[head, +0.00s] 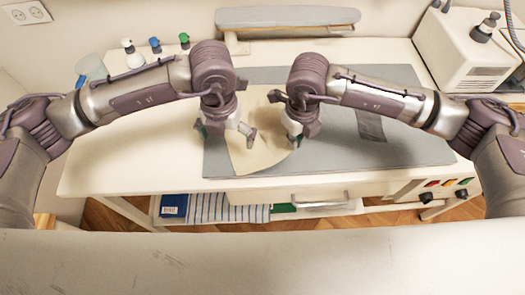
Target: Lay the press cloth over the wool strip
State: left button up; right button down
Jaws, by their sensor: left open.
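The cream press cloth (258,158) lies partly on the grey pressing mat (420,152) and reaches its left edge, under both grippers. The dark grey wool strip (371,126) lies flat on the mat to the right of the cloth, bare in the part I see; my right forearm covers its upper end. My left gripper (228,136) is open, its fingers spread over the left part of the cloth. My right gripper (296,136) points down at the cloth's right edge. Its fingertips are too small and hidden to show whether they hold the cloth.
A padded ironing board (287,17) stands at the back of the white table (120,170). Small bottles (155,45) stand at the back left. A white steam unit (465,50) is at the back right. Folded striped fabric (222,208) lies on a shelf below.

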pick_arm(q)
notch_tip(320, 180, up, 8)
jog(key=shift+f, duration=0.2)
pick_arm(e)
grip_release()
dwell(1.1)
pick_arm(q)
notch_tip(320, 180, up, 3)
jog(key=p, duration=0.2)
jog(key=shift+f+p, duration=0.2)
jog(key=shift+p, duration=0.15)
pick_arm(e)
notch_tip(320, 180, up, 6)
jog(key=shift+f, duration=0.25)
jog(key=shift+r, duration=0.1)
notch_tip(320, 180, up, 12)
